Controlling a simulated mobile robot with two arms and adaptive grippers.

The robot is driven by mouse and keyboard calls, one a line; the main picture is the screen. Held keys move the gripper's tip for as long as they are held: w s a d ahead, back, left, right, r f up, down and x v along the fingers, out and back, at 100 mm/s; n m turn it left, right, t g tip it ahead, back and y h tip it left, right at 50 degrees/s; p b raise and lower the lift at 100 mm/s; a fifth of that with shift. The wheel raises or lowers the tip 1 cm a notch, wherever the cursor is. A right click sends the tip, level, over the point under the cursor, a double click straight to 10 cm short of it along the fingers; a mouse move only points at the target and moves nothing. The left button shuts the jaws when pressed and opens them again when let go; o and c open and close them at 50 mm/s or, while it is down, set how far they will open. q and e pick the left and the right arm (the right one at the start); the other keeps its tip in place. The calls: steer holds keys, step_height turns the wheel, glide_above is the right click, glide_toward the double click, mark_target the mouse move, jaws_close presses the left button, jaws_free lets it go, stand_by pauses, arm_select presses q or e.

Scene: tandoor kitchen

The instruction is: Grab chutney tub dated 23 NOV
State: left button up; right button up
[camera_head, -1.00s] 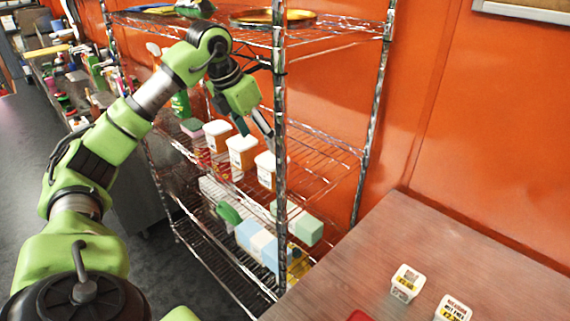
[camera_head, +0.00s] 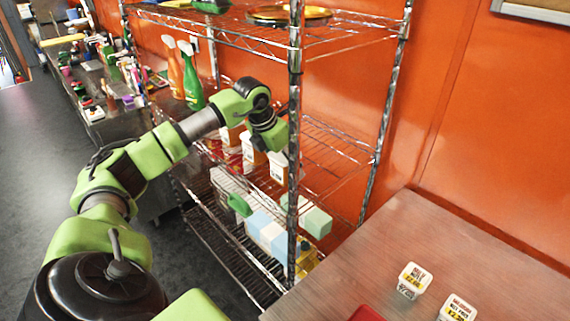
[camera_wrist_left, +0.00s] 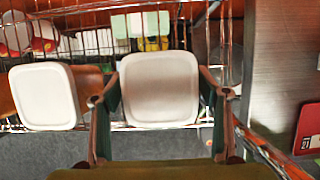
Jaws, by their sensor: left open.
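Chutney tubs with white lids stand in a row on the middle wire shelf, including an orange-sided one (camera_head: 253,153) and the rightmost one (camera_head: 278,168), partly behind my arm and the shelf post. No date is readable on them. My left gripper (camera_head: 271,145) is over the right end of the row, its fingers mostly hidden in the head view. In the left wrist view the open left gripper (camera_wrist_left: 160,98) has one finger on each side of a white-lidded tub (camera_wrist_left: 158,88). Another white-lidded tub (camera_wrist_left: 44,96) stands to its left. My right gripper is out of view.
The rack's front post (camera_head: 295,120) stands close to my left gripper. The lower shelf holds pale blue and green boxes (camera_head: 270,235). Spray bottles (camera_head: 190,80) stand behind my arm.

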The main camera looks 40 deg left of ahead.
arm_select(q)
steer(key=c, duration=1.4)
steer(key=shift+r, duration=0.15)
